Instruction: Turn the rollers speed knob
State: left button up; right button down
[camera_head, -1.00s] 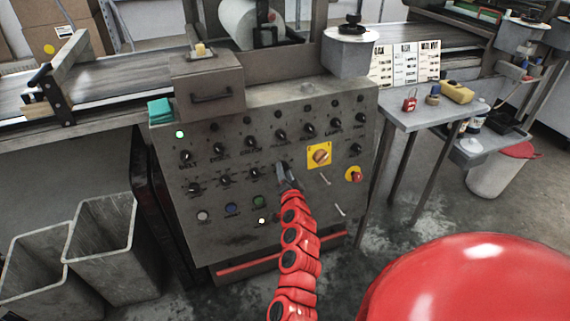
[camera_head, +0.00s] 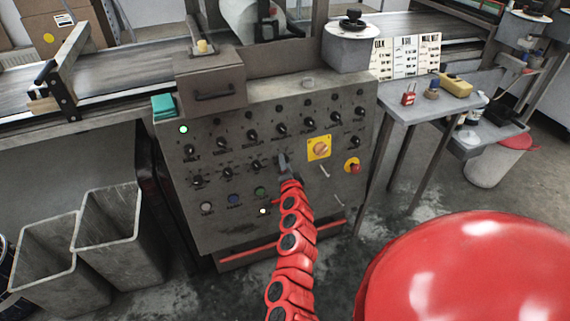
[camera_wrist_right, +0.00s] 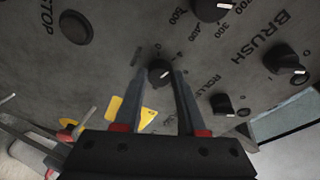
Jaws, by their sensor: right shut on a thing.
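The grey control panel (camera_head: 300,225) carries rows of black knobs with small printed labels. My right gripper (camera_head: 283,161) is at the panel's lower knob row. In the wrist view its two fingers (camera_wrist_right: 160,80) stand on either side of a black knob (camera_wrist_right: 160,71) with a white pointer mark, and are shut on it. The fingers hide this knob in the head view. My left gripper is not in view.
A yellow-backed orange switch (camera_head: 319,149) and a red emergency button (camera_head: 352,166) are right of my gripper. Coloured push buttons (camera_head: 233,200) sit below left. Grey bins (camera_head: 120,235) stand left, a side table (camera_head: 415,108) right.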

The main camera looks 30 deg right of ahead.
jog(key=shift+c, duration=2.4)
grip_release()
jog(key=shift+s, duration=0.1)
jog(key=p+v, duration=0.1)
jog(key=v, duration=1.6)
jog(key=shift+s, duration=0.15)
